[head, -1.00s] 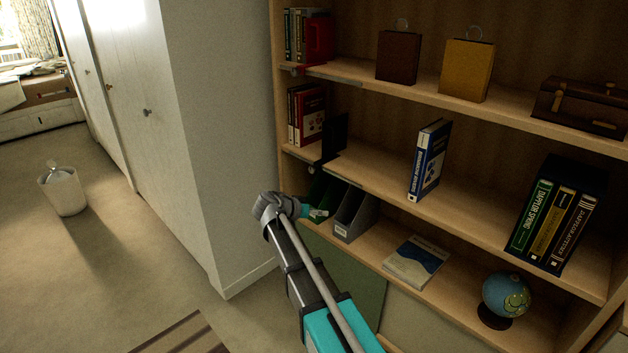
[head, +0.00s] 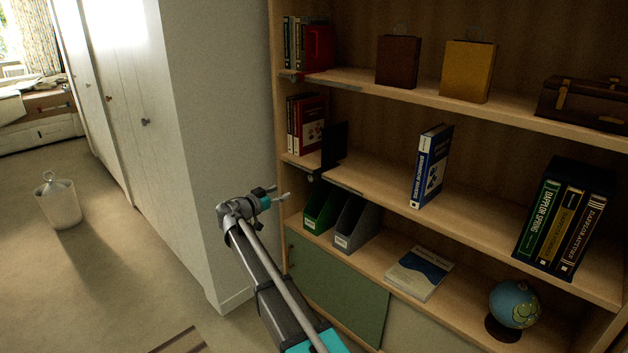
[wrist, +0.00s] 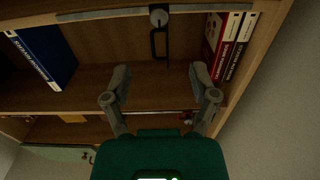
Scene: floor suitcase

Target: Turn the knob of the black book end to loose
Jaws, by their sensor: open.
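The black book end (head: 334,145) stands on the middle shelf, right of the red books. Its round grey knob (head: 312,177) sits under the shelf's front edge. In the wrist view the knob (wrist: 158,17) is at the top centre, and the book end (wrist: 153,43) shows as a dark narrow frame by it. My gripper (head: 284,194) is open and empty, in front of the shelf's left end, lower than the knob and to its left. In the wrist view my gripper (wrist: 160,75) has its fingers spread, apart from the knob, which lines up roughly between them. The knob's turn position is unclear.
Red books (head: 306,124) stand left of the book end, and a blue book (head: 431,167) stands to its right. Green (head: 322,207) and grey (head: 351,222) file holders are on the shelf below. A white wall (head: 220,150) borders the shelf's left side. A red book end (head: 319,48) is above.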

